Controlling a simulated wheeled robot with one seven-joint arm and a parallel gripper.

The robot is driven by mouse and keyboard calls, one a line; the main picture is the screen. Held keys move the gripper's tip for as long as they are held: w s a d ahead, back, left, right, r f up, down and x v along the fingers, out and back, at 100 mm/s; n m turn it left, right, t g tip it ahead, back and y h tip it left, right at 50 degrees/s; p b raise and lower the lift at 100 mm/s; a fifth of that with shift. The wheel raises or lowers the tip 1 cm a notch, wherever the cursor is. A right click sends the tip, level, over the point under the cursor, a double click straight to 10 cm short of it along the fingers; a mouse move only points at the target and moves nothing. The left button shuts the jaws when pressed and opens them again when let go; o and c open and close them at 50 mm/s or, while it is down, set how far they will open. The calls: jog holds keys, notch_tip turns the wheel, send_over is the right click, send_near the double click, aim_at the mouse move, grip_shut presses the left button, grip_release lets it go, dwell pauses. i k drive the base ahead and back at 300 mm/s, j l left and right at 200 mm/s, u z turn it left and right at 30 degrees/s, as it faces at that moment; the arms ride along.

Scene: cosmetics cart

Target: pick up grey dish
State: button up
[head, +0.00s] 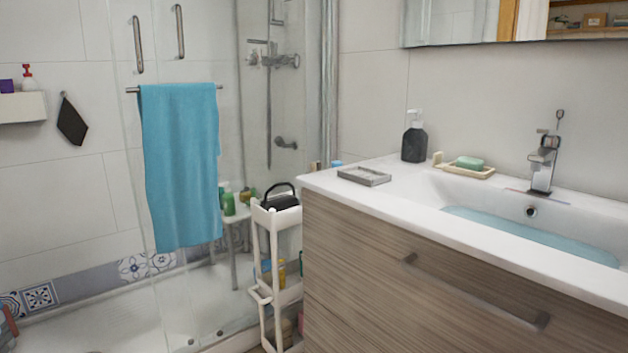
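A grey dish (364,176), shallow and rectangular, lies flat on the white counter at the left end of the sink top. It looks empty. Nothing touches it that I can see. My gripper is not in view.
A dark soap dispenser (414,142) stands behind and right of the dish. A green soap (469,163) on a beige tray (487,174) sits by the faucet (543,162). A white cart (270,218) stands left of the wooden cabinet (400,290). A blue towel (181,165) hangs at the shower.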

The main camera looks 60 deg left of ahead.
aim_at(362, 175)
jog(key=u, duration=1.85)
